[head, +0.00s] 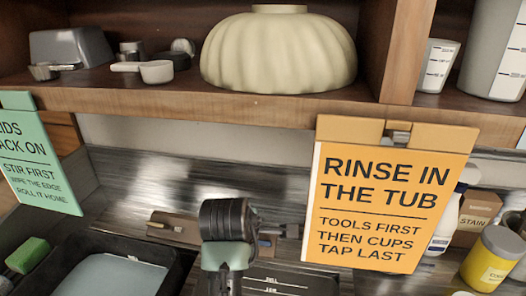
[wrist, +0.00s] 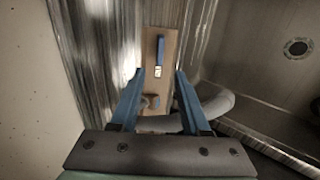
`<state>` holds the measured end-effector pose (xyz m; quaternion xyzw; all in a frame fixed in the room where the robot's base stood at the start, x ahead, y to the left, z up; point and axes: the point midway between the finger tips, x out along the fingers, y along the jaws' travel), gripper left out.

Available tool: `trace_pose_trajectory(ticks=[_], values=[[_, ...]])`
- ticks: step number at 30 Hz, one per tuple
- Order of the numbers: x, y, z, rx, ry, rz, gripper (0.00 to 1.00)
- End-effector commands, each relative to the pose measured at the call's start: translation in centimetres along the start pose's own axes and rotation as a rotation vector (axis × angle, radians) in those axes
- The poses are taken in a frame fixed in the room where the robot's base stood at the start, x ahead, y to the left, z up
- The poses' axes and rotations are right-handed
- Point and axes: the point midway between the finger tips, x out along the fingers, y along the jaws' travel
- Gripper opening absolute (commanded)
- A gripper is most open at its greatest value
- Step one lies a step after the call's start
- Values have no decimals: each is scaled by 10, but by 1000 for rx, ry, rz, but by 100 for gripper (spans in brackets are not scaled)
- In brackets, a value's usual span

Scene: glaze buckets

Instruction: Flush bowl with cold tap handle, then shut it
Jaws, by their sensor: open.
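In the wrist view, a brown board (wrist: 173,35) carries an upright blue handle (wrist: 160,50) with a pale metal piece below it. A basin with a dark round drain (wrist: 298,47) lies to the right; I see no running water. In the head view, my arm hides the gripper and part of the brown board (head: 174,228).
An orange sign (head: 370,190) hangs from the shelf, right of my arm. A cream fluted bowl (head: 278,52) sits upside down on the shelf (head: 230,104). A dark tub (head: 168,276) with pale liquid stands lower left, beside a green sponge (head: 27,255). A yellow jar (head: 492,259) stands right.

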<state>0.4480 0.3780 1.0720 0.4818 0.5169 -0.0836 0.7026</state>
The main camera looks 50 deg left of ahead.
Motion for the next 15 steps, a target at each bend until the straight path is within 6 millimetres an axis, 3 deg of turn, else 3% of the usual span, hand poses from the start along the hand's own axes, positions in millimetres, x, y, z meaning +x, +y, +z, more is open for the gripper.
trace_pose_trajectory(ticks=[5,15], values=[[18,0,0,1,0,-3,46],[78,0,0,1,-1,-2,46]])
